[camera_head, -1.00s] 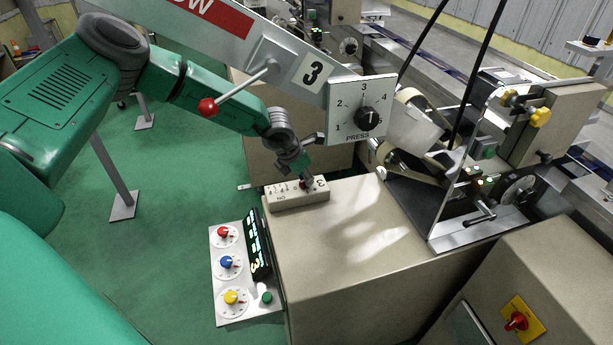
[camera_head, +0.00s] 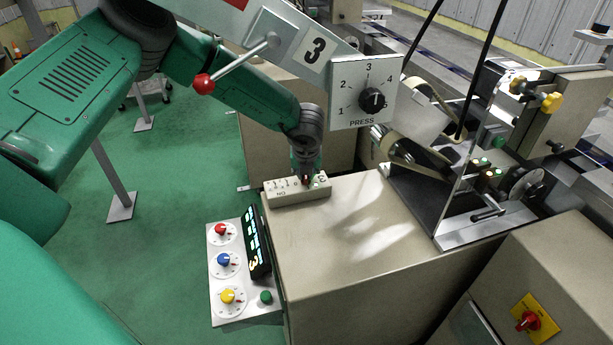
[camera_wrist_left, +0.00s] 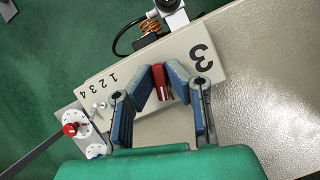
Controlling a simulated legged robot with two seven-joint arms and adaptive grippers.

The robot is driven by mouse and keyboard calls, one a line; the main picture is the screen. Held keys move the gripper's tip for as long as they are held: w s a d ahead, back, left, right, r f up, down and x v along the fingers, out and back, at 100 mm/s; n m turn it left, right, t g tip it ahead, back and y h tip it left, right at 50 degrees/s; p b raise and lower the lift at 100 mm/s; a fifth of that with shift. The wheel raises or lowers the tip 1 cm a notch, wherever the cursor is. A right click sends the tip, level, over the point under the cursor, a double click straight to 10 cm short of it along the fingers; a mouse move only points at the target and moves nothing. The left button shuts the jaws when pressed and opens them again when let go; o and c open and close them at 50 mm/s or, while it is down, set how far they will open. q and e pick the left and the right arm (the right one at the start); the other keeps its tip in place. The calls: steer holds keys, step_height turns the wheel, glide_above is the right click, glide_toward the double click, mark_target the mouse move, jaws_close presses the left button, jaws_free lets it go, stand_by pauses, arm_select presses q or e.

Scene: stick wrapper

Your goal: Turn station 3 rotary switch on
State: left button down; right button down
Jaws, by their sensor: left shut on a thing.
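In the left wrist view the box (camera_wrist_left: 128,72) carries a large "3" and the digits 1 to 4. Its red rotary switch (camera_wrist_left: 158,84) sits beside the "3", with a pale mark on its near end. My left gripper (camera_head: 306,181) points down onto the box. In the wrist view its blue fingertips (camera_wrist_left: 160,82) lie on both sides of the red switch, shut on it. The fingers mostly hide the switch in the head view. My right gripper is out of view.
A panel with red, blue and yellow knobs (camera_head: 216,318) hangs left of the cabinet (camera_head: 345,250). A sign arm with a red-knobbed lever (camera_head: 204,84) and PRESS dial (camera_head: 363,95) hangs above. A clear guard (camera_head: 462,190) stands right. The cabinet top is mostly bare.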

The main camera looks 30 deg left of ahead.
mark_target(308, 189)
arm_select(q)
steer(key=shift+s+f+n+g+y, duration=0.15)
steer(key=shift+s+f+n+g, duration=0.05)
steer(key=shift+n, duration=0.35)
steer(key=shift+s+f+n+g+y, duration=0.15)
steer(key=shift+f+n+g, duration=0.05)
steer(key=shift+n, duration=0.35)
steer(key=shift+d, duration=0.1)
steer(key=c, duration=1.6)
jaws_free()
steer(key=shift+w+r, duration=0.15)
steer(key=shift+r, duration=0.1)
steer(key=shift+r, duration=0.3)
steer(key=v, duration=0.6)
steer(key=shift+d+r, duration=0.15)
steer(key=shift+r, duration=0.05)
